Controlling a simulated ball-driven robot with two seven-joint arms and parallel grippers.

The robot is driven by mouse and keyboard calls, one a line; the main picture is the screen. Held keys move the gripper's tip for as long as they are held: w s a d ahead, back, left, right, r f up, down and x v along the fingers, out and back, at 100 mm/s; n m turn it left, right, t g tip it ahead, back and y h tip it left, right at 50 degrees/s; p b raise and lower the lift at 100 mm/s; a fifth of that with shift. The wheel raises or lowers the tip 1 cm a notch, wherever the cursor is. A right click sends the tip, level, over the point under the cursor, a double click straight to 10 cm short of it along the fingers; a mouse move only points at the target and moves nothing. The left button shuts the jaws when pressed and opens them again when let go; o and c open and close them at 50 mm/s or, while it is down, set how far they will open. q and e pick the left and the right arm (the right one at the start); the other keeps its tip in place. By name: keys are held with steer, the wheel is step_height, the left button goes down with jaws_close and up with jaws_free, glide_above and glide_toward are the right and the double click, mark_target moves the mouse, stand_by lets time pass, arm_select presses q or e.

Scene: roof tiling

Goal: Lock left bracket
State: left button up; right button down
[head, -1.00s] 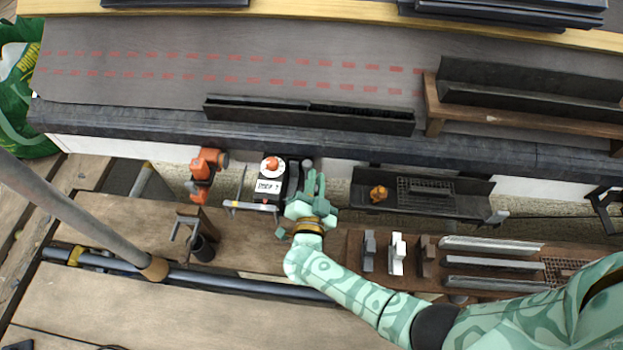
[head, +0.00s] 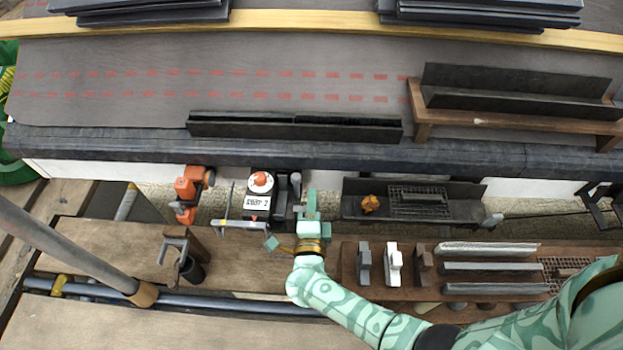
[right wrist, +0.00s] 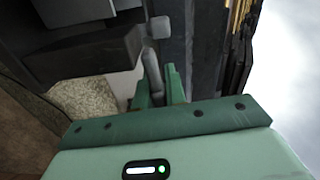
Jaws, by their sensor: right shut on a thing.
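My right gripper (head: 306,207) is just right of a black box-like unit (head: 252,210) with a white dial, an orange knob and a white label, below the roof edge. In the right wrist view, the green fingers (right wrist: 158,90) are shut on a slim grey lever (right wrist: 152,66). Its rod sticks out past the fingertips, and a pale blocky knob (right wrist: 160,27) shows beyond it. The fingers hide the lower part of the lever. I cannot tell from the head view which bracket the lever belongs to. My left gripper is not in view.
A black tray (head: 463,207) with a mesh and an orange piece stands right of the gripper. An orange tool (head: 187,195) hangs left of the unit. Below, a wooden shelf (head: 345,290) holds clamps and metal strips. A grey pole (head: 70,250) crosses the left side.

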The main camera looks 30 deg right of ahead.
steer(key=shift+s+a+f+m, duration=0.1)
steer(key=shift+f+m, duration=0.2)
steer(key=shift+m, duration=0.1)
stand_by(0.3)
steer(key=c, duration=1.4)
jaws_free()
steer(key=shift+c, duration=0.2)
